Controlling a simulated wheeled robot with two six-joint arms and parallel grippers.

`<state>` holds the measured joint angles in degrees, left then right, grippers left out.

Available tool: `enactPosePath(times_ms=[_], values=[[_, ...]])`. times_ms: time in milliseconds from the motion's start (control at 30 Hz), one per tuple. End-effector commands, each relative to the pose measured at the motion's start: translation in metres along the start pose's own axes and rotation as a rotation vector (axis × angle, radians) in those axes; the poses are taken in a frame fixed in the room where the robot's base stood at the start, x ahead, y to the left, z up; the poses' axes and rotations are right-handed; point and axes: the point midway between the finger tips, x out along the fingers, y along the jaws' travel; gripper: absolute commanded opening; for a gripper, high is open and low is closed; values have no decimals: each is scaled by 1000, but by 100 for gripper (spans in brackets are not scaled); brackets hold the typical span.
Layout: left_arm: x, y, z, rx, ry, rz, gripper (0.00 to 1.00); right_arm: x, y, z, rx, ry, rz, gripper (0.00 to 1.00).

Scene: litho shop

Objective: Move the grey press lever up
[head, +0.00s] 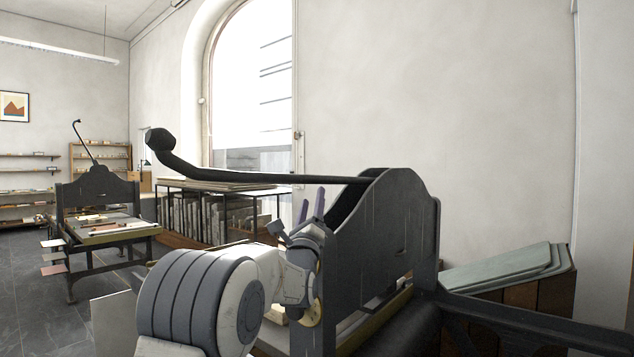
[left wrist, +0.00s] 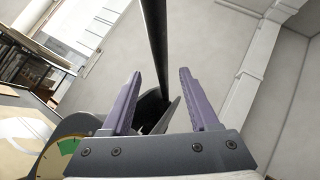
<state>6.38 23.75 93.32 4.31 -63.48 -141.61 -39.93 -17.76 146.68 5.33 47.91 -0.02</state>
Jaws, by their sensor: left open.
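The grey press lever (head: 240,177) is a long dark bar with a faceted knob at its left end. It runs nearly level from the top of the dark press frame (head: 385,225) out to the left. My left gripper (head: 311,203) is open, its purple fingers pointing up just below the bar near the frame. In the left wrist view the lever (left wrist: 155,45) runs up the picture between the two open fingers (left wrist: 160,73). I cannot tell whether they touch it. My right gripper is not in view.
A second press (head: 98,190) with a raised thin lever stands at the back left. A rack of slabs (head: 215,205) stands below the window. Grey-green boards (head: 510,265) lie on a wooden box at the right. In the left wrist view a coloured dial (left wrist: 68,145) shows lower left.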

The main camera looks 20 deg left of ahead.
Motion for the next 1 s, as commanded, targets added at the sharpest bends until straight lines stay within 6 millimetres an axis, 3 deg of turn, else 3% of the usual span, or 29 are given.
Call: enactPosePath(times_ms=[300,500,933,967,1000], values=[[59,-2,2,-3,2,1,61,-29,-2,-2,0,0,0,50],[81,0,1,-2,3,2,61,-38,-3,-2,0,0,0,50],[89,2,1,-2,3,3,61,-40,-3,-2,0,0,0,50],[89,2,1,-2,3,3,57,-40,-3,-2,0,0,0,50],[89,2,1,-2,3,3,42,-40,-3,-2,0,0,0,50]])
